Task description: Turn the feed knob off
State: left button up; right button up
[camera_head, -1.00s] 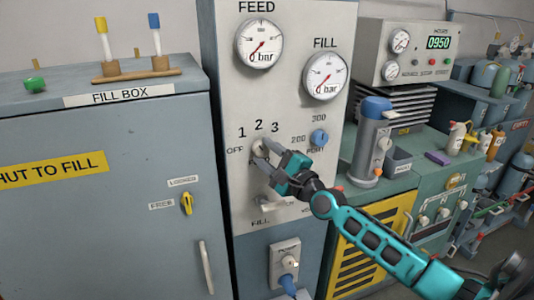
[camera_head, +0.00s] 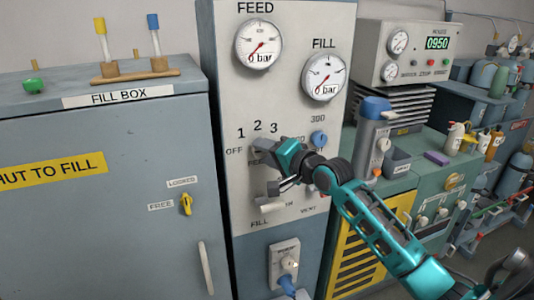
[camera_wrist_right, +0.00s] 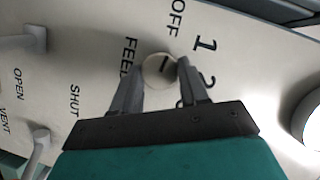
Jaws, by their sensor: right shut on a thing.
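The feed knob (camera_wrist_right: 157,72) is a small round pale knob with a dark line mark, on the grey panel (camera_head: 300,20) below the FEED gauge (camera_head: 258,45). In the right wrist view it sits between the two fingers of my right gripper (camera_wrist_right: 160,80), which is shut on it. The line slants toward the OFF and 1 labels; I cannot tell exactly which position it marks. In the head view my right gripper (camera_head: 262,147) covers most of the knob. My left gripper is not in view.
A blue knob (camera_head: 318,139) is close right of my gripper. Below are a pale lever (camera_head: 270,207) and a lower switch plate (camera_head: 284,262). The FILL gauge (camera_head: 323,77) is above right. The fill box (camera_head: 100,130) stands left.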

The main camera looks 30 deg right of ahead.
jog(key=shift+n, duration=0.7)
jog(key=shift+g+h, duration=0.3)
jog(key=o, duration=1.1)
jog(key=shift+c, duration=0.2)
jog(key=v, duration=1.3)
